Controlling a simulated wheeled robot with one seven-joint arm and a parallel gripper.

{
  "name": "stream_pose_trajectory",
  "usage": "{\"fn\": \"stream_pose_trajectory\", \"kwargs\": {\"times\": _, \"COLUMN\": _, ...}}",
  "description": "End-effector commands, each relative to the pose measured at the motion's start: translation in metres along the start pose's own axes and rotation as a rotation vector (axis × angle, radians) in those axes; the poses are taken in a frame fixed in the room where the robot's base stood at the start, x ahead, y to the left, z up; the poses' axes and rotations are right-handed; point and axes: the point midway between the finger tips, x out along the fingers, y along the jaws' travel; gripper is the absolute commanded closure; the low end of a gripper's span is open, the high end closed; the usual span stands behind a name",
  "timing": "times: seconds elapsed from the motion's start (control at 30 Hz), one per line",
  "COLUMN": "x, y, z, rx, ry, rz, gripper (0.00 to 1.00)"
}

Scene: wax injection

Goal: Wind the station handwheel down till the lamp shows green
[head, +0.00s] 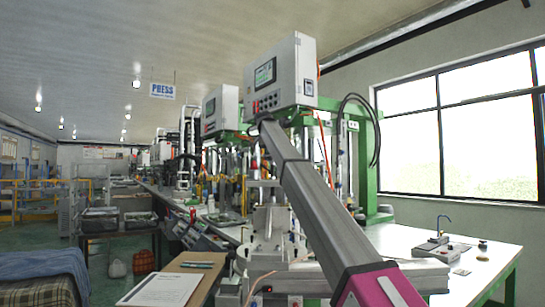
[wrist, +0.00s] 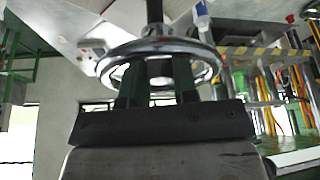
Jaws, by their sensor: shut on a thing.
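The station handwheel (wrist: 150,48) is a shiny metal ring on a dark vertical shaft, in the upper middle of the wrist view. My gripper (wrist: 157,78) is at the wheel, its two dark fingers reaching up to it from below in the picture. It is shut on the handwheel; the exact contact is partly hidden by the fingers. In the head view my arm covers part of the station, and I cannot make out the gripper or wheel there. A small red spot (head: 268,289) glows low on the station front; I cannot tell whether it is the lamp. No green light is clear.
A control cabinet (head: 282,72) stands high on the green-framed station. A white table (head: 405,241) at right holds a small device with a blue tap (head: 437,246). A clipboard with paper (head: 160,289) lies at the front left. Orange and yellow hoses (wrist: 298,85) hang right of the wheel.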

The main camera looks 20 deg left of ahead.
Motion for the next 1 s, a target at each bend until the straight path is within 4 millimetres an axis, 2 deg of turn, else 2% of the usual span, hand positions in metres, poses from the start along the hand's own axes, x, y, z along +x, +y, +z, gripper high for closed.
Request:
{"fn": "stream_pose_trajectory", "kwargs": {"times": 0.33, "x": 0.002, "y": 0.0, "z": 0.001, "rx": 0.001, "ry": -0.003, "rz": 0.002, "gripper": 0.97}}
{"fn": "stream_pose_trajectory", "kwargs": {"times": 0.37, "x": 0.002, "y": 0.0, "z": 0.001, "rx": 0.001, "ry": -0.003, "rz": 0.002, "gripper": 0.67}}
{"fn": "stream_pose_trajectory", "kwargs": {"times": 0.4, "x": 0.002, "y": 0.0, "z": 0.001, "rx": 0.001, "ry": -0.003, "rz": 0.002, "gripper": 0.62}}
{"fn": "stream_pose_trajectory", "kwargs": {"times": 0.77, "x": -0.002, "y": 0.0, "z": 0.0, "rx": 0.001, "ry": -0.001, "rz": 0.001, "gripper": 0.62}}
{"fn": "stream_pose_trajectory", "kwargs": {"times": 1.0, "x": -0.026, "y": -0.001, "z": 0.0, "rx": 0.0, "ry": -0.001, "rz": 0.001, "gripper": 0.62}}
